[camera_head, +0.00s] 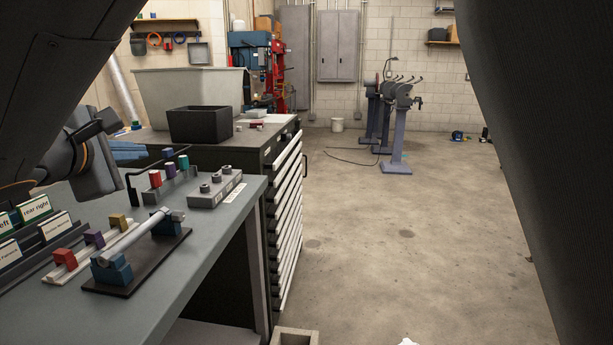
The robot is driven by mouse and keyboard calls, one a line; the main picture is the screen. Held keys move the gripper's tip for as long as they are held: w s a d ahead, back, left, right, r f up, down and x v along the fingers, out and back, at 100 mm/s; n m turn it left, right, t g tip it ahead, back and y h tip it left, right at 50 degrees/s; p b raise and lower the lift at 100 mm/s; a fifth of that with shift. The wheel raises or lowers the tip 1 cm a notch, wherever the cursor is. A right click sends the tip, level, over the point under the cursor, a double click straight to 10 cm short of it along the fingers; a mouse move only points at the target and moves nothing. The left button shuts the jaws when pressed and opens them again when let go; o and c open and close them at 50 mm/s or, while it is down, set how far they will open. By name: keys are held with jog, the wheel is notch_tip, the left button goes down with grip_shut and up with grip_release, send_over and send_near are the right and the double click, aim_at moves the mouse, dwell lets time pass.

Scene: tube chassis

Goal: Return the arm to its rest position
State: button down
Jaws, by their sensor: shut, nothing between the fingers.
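Dark grey links of my arm (88,155) with an orange ring show at the left edge, above the grey workbench (215,225). I cannot make out my gripper's fingers in this view. A light grey tube (133,238) lies across two blue holders on a black base plate (160,262) at the bench's front. It stands apart from the visible arm links. Beside it is a pale strip (78,268) with red, purple and gold blocks. Farther back is a grey strip (172,187) with red, purple and teal blocks.
A grey block with several round posts (215,190) sits near the bench's right edge. Label cards (36,208) stand at left. Behind are a black bin (200,125) and a drawer cabinet (285,215). The floor (400,250) at right is mostly clear.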

jog(key=d+f+m+g+h+b, duration=0.1)
jog(key=d+f+m+g+h, duration=0.15)
jog(key=d+f, duration=0.55)
jog(key=s+d+f+m+g+h+b, duration=0.1)
jog(key=d+f+m+g+b, duration=0.15)
jog(key=d, duration=0.95)
jog(key=d+f+m+g+h+b, duration=0.1)
jog(key=d+f+m+g, duration=0.2)
jog(key=d+f, duration=0.45)
jog(key=s+d+f+m+g+y+b, duration=0.2)
jog(key=s+d+f+m+g, duration=0.1)
jog(key=s+d+f+m, duration=0.35)
jog(key=s+d+f+m+g+y+b, duration=0.35)
jog(key=s+d+f, duration=0.3)
jog(key=s, duration=0.35)
jog(key=d+r+m+h+p, duration=0.1)
jog(key=d+r+m+p, duration=0.3)
jog(key=d+r+p, duration=0.6)
jog(key=shift+s+r+h+p, duration=0.3)
jog(key=shift+r+p, duration=1.15)
jog(key=shift+p, duration=4.55)
